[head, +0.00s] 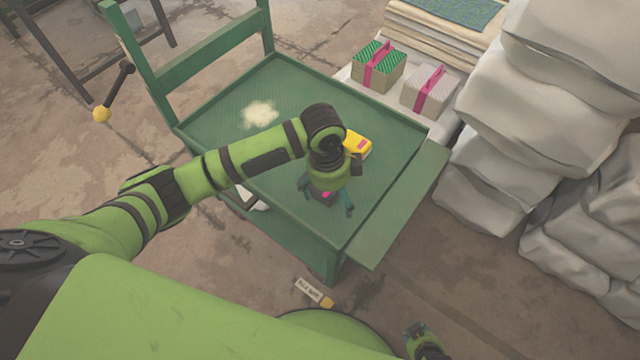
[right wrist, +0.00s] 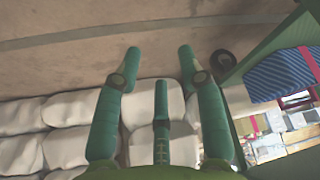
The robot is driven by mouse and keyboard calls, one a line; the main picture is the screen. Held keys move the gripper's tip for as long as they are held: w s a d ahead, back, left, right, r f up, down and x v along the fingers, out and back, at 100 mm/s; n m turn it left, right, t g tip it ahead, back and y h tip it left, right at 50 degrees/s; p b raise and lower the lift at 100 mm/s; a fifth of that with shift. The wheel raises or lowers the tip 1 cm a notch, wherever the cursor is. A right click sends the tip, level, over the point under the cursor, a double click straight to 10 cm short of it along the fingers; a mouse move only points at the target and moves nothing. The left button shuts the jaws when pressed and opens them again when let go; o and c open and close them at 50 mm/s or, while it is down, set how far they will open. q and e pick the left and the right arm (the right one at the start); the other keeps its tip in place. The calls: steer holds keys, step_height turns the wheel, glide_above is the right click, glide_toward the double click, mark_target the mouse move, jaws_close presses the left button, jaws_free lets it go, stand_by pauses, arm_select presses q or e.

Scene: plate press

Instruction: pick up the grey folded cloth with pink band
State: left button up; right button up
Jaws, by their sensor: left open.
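A pale grey block-like bundle with a pink band (head: 412,88) sits on a light surface behind the green table, beside a similar green-topped bundle. It matches the grey folded cloth, though its material is hard to tell. My left gripper (head: 327,199) is open, pointing down low over the near part of the green table. A small dark grey thing with a pink spot (head: 326,196) shows between its fingers, mostly hidden; I cannot tell what it is. My right gripper (head: 420,335) is at the bottom edge; in the right wrist view (right wrist: 159,75) its fingers are spread and empty.
The green table (head: 220,130) has a raised rim and holds a pale powder heap (head: 260,113) and a yellow item (head: 358,146). The green-topped bundle (head: 370,75) stands behind. White sacks (head: 500,110) are stacked at right. A labelled tube (head: 312,291) lies on the floor.

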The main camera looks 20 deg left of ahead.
arm_select(q)
steer(key=shift+m+y, duration=0.7)
steer(key=shift+m, duration=0.2)
steer(key=w+a, duration=0.1)
steer(key=w+a+r, duration=0.2)
steer(key=a, duration=0.1)
steer(key=shift+w+a+f+b, duration=0.15)
steer(key=shift+f+b, duration=0.15)
steer(key=shift+f, duration=0.85)
steer(key=shift+w+a+f+b, duration=0.1)
steer(key=shift+f+b, duration=0.15)
steer(key=shift+f, duration=0.9)
steer(key=shift+w+a+f+b, duration=0.15)
steer(key=shift+f+b, duration=0.15)
steer(key=shift+f, duration=0.85)
steer(key=shift+s, duration=0.15)
steer(key=c, duration=1.1)
steer(key=shift+r, duration=0.1)
